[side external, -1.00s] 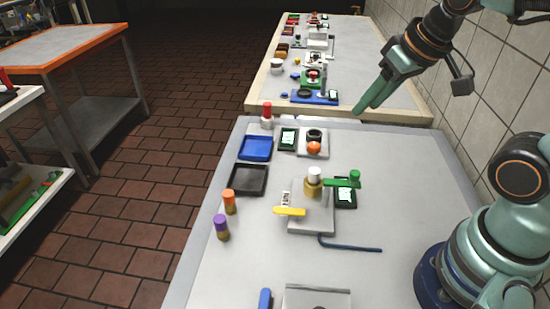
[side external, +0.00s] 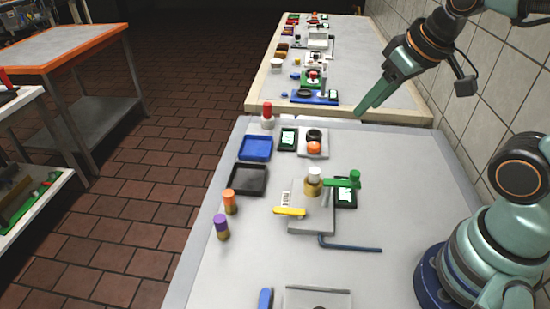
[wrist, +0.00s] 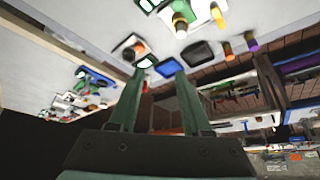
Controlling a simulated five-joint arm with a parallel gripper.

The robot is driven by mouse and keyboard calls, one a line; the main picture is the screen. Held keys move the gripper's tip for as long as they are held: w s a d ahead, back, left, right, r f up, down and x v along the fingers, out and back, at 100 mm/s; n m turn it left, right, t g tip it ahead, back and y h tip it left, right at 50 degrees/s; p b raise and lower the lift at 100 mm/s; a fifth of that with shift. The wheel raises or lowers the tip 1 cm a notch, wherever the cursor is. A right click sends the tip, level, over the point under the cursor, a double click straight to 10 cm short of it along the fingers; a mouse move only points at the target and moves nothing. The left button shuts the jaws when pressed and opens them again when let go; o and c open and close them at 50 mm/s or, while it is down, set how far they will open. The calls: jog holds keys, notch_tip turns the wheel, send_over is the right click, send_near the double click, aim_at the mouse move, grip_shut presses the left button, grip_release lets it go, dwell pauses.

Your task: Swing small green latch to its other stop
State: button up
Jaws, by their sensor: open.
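The small green latch (side external: 341,182) is a short bar with an upright green knob at its right end. It sits on the grey block (side external: 312,218), beside a brass post with a white top (side external: 314,178), and points right over a dark device with a screen. A yellow bar (side external: 290,211) lies at the block's left side. My gripper (side external: 362,110) hangs in the air, well behind and above the latch. In the wrist view its two green fingers (wrist: 153,77) are spread with nothing between them. The latch is hard to make out at the top of that view.
A blue tray (side external: 256,148) and a black tray (side external: 248,180) stand at the left, near orange and purple capped bottles (side external: 222,227). A dark blue bent rod (side external: 350,248) lies in front of the block. The table's right side is clear.

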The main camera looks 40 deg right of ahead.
aim_at(355, 173)
jog(key=f+m+g, duration=0.2)
jog(key=f+m, duration=0.2)
jog(key=a+f+m+g, duration=0.1)
jog(key=f+m, duration=0.3)
jog(key=f, duration=0.1)
jog(key=s+a+f+m+g, duration=0.1)
jog(key=f+m+g, duration=0.1)
jog(key=f+m, duration=0.2)
jog(key=shift+a+f+g, duration=0.15)
jog(key=shift+f+g, duration=0.15)
jog(key=shift+f, duration=0.1)
dwell(0.3)
grip_shut()
